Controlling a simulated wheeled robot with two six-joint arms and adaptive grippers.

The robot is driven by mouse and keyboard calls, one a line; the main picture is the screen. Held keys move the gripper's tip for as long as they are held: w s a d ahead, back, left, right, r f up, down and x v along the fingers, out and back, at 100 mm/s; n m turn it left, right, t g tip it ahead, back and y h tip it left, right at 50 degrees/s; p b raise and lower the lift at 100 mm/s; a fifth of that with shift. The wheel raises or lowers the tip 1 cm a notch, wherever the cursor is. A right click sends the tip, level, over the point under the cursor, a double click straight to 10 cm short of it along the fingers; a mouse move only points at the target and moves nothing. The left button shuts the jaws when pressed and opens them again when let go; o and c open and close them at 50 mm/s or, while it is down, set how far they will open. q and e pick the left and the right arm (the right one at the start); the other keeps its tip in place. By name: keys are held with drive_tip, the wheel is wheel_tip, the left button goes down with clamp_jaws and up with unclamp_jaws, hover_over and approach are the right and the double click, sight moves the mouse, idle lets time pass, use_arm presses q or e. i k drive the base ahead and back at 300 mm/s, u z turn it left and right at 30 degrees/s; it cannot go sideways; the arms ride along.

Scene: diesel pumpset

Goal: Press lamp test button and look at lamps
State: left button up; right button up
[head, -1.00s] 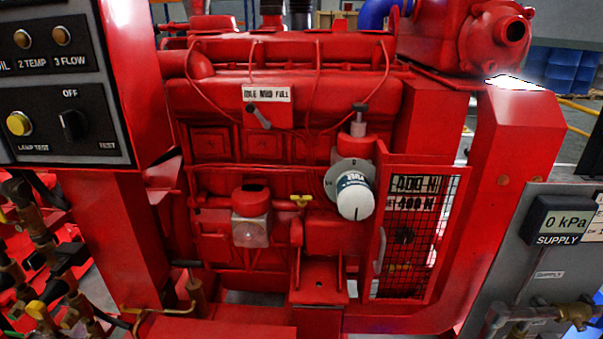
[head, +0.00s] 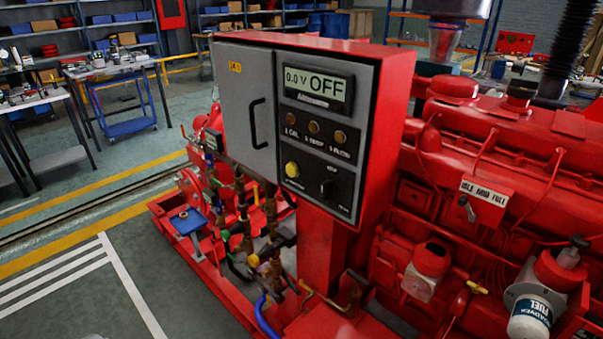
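The yellow lamp test button (head: 292,169) sits low on the black lower panel of the red control cabinet (head: 385,120), in the head view. Above it is a row of three small round amber-brown lamps: the left lamp (head: 291,118), the middle lamp (head: 314,127) and the right lamp (head: 340,137). None of them looks brightly lit. A dark rotary switch (head: 328,188) is to the right of the button. The display (head: 316,88) reads "0.0 V OFF". Neither of my grippers shows in the view.
A grey cabinet door (head: 246,110) with a black handle is shut left of the panel. The red engine (head: 480,190) fills the right side. Valves and pipes (head: 260,265) stand below the cabinet. Workbenches (head: 110,65) stand far left. Open floor (head: 90,290) lies front left.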

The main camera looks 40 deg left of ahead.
sight(291, 171)
drive_tip(key=u, duration=1.1)
